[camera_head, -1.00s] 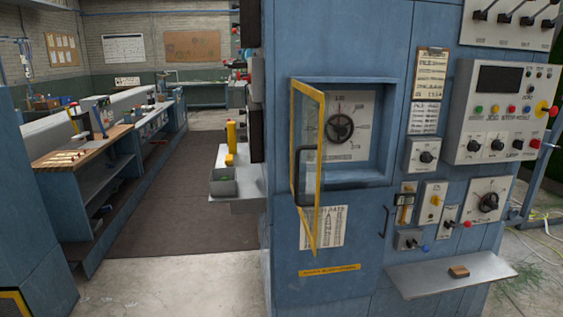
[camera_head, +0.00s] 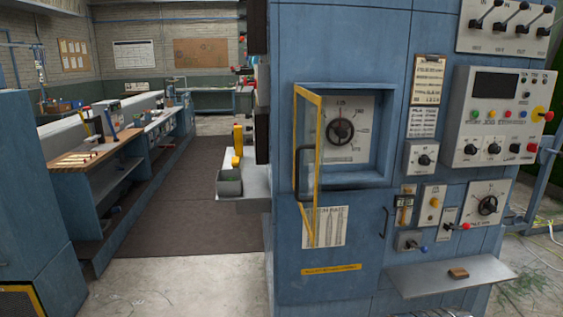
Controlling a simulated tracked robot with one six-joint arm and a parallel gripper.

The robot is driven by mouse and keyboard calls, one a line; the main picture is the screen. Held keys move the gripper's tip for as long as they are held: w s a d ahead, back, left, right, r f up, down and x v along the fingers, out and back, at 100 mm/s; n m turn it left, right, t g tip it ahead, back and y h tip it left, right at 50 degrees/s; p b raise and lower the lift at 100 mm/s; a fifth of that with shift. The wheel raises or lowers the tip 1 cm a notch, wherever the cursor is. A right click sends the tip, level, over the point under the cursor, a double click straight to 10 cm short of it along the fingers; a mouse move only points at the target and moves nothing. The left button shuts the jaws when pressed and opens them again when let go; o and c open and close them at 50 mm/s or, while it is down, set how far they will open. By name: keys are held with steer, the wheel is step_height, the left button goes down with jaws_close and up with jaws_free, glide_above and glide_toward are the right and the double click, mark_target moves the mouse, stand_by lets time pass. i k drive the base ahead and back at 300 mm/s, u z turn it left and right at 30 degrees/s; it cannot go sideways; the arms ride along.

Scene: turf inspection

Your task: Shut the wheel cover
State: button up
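The wheel cover (camera_head: 318,125) is a clear panel in a yellow frame with a dark bar handle. It is hinged at the left side of a recess in the blue cabinet (camera_head: 340,50) and stands open, swung out toward me. Behind it, in the recess, a dark handwheel (camera_head: 340,131) sits on a pale dial plate. My gripper is not in view.
A control box (camera_head: 498,115) with buttons and knobs is right of the recess. Below it a metal shelf (camera_head: 430,276) juts out, holding a small brown block (camera_head: 458,273). A workbench (camera_head: 90,160) stands at the left. Concrete floor between is mostly clear.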

mark_target(305, 176)
steer(key=i, duration=1)
steer(key=u, duration=0.35)
steer(key=k, duration=0.75)
steer(key=u, duration=0.55)
steer(key=k, duration=0.6)
steer(key=u, duration=0.25)
steer(key=i, duration=1.1)
steer(key=u, duration=0.45)
